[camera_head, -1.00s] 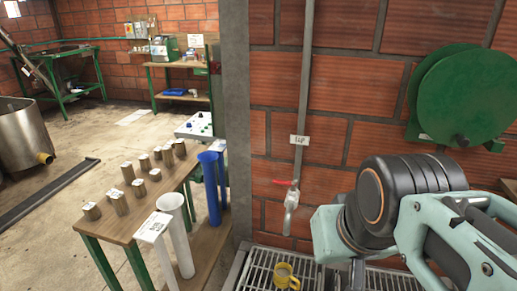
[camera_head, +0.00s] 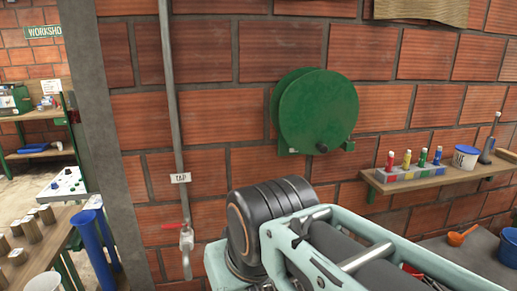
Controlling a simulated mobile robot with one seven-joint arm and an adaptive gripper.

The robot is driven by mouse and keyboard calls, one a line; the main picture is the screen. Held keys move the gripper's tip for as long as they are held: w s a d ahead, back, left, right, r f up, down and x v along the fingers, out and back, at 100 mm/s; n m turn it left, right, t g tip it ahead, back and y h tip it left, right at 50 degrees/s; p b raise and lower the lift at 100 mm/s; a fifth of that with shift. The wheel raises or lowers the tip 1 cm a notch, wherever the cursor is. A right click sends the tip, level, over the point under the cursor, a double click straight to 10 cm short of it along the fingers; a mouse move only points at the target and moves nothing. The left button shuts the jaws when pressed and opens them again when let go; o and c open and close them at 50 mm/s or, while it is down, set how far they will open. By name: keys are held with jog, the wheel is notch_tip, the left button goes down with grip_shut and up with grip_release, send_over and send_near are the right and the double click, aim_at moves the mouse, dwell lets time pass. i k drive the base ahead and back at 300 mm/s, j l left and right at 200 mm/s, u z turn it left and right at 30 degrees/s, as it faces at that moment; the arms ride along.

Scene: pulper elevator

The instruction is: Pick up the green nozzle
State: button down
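A row of small coloured nozzles stands upright in a low rack (camera_head: 408,175) on the wooden wall shelf, right of centre. My arm crosses the lower middle of the view, below and left of the shelf. My gripper is not in view, so its fingers and anything in them are hidden.
The wall shelf (camera_head: 425,182) also bears a white tub (camera_head: 466,158) and a dark tool. A green reel (camera_head: 318,112) juts from the brick wall. A red-handled tap (camera_head: 186,240) is left of my arm. An orange scoop (camera_head: 462,236) and a blue container (camera_head: 509,247) sit on a lower surface.

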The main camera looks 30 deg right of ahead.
aim_at(423, 153)
jog(key=z, duration=2.05)
jog(key=i+l+u, duration=0.1)
jog(key=i+l, duration=0.5)
jog(key=i+l+u, duration=0.15)
jog(key=i+l, duration=0.35)
jog(key=l, duration=0.25)
jog(key=i+l+u, duration=0.15)
jog(key=i+l, duration=0.4)
jog(key=l, duration=0.2)
jog(key=i+l+u, duration=0.15)
jog(key=i+l, duration=0.3)
jog(key=l, duration=0.35)
jog(key=j+u, duration=0.05)
